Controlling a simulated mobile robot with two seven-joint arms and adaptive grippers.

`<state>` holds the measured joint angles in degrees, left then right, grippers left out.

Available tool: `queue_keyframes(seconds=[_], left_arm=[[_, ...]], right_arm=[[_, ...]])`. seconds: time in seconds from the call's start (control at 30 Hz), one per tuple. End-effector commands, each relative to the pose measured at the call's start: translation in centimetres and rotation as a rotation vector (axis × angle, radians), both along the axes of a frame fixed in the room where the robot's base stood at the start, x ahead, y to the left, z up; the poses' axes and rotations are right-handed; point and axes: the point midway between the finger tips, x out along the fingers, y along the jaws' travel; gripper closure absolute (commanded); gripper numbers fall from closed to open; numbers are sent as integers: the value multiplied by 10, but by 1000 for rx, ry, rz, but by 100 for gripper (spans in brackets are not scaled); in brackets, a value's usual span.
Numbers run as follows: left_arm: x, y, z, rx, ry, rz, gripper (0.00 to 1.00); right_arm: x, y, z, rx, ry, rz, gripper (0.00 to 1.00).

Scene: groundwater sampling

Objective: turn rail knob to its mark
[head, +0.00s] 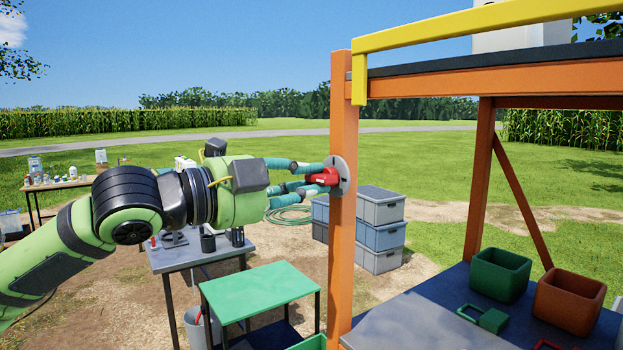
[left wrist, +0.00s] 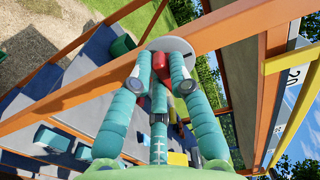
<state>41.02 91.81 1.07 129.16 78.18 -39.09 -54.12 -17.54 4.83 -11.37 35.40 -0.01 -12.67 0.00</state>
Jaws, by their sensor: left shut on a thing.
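The red rail knob (head: 323,178) sits on a round grey plate (head: 344,176) fixed to an orange upright post. My left gripper (head: 315,176) reaches in from the left with its teal fingers closed around the knob. In the left wrist view the knob (left wrist: 161,64) shows between the fingertips, with the grey plate (left wrist: 176,45) right behind it. The fingers hide part of the knob, and I cannot make out how it lines up with a mark. My right gripper is in neither view.
The orange post (head: 342,260) carries a frame with a yellow rail (head: 450,28). A bench with a green bin (head: 500,274) and an orange bin (head: 569,301) is at right. A green-topped table (head: 258,291) stands below my arm; grey crates (head: 380,236) are behind the post.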

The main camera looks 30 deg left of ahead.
Motion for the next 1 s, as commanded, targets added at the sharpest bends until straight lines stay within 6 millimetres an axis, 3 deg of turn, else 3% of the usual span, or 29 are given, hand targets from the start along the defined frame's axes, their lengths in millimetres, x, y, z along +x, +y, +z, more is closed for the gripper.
queue_keyframes(seconds=[0.17,0.27,1.0], left_arm=[[-2,0,6,-29,-7,-3,100],[-3,-2,7,-134,32,-5,100],[-8,-12,5,-1233,465,-9,100]], right_arm=[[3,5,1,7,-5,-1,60],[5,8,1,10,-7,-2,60],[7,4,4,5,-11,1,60]])
